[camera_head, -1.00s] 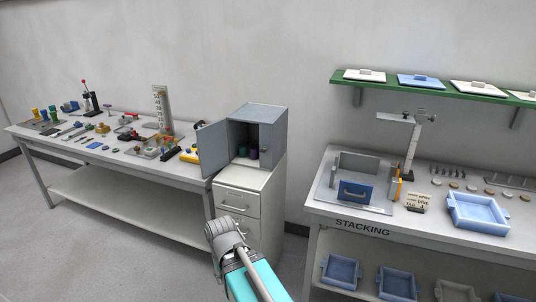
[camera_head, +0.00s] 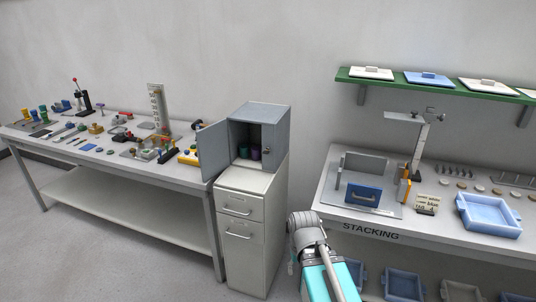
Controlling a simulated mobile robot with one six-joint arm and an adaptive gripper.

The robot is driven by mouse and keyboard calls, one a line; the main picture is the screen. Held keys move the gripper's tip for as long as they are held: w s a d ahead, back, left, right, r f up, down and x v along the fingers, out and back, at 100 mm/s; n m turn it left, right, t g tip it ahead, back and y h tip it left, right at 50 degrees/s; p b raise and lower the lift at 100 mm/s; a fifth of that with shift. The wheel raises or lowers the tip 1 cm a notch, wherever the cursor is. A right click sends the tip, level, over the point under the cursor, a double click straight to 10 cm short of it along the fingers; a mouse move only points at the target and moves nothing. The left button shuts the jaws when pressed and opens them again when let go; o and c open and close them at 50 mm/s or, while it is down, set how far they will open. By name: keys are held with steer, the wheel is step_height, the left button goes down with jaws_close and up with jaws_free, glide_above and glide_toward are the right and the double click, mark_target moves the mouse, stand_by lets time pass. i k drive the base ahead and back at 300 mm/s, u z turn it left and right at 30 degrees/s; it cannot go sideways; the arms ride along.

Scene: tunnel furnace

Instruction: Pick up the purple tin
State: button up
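The purple tin (camera_head: 255,153) stands inside a small grey cabinet (camera_head: 262,112) whose door (camera_head: 212,150) is swung open to the left. It is small and dark in the shade of the cabinet. A green tin (camera_head: 243,150) stands just left of it. The cabinet sits on top of a white drawer unit (camera_head: 250,209). My teal and grey arm shows at the bottom, right of the drawer unit and well apart from the tin. My gripper cannot be made out.
A long workbench (camera_head: 110,159) crowded with small tools and parts stands left of the drawer unit. A bench marked STACKING (camera_head: 440,243) stands to the right with a blue tray (camera_head: 488,215). A green shelf (camera_head: 445,88) hangs above it. Grey floor (camera_head: 75,260) is open at front left.

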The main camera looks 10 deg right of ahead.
mark_target(256, 151)
steer(key=z, duration=0.3)
steer(key=i, duration=1.5)
steer(key=u, duration=0.05)
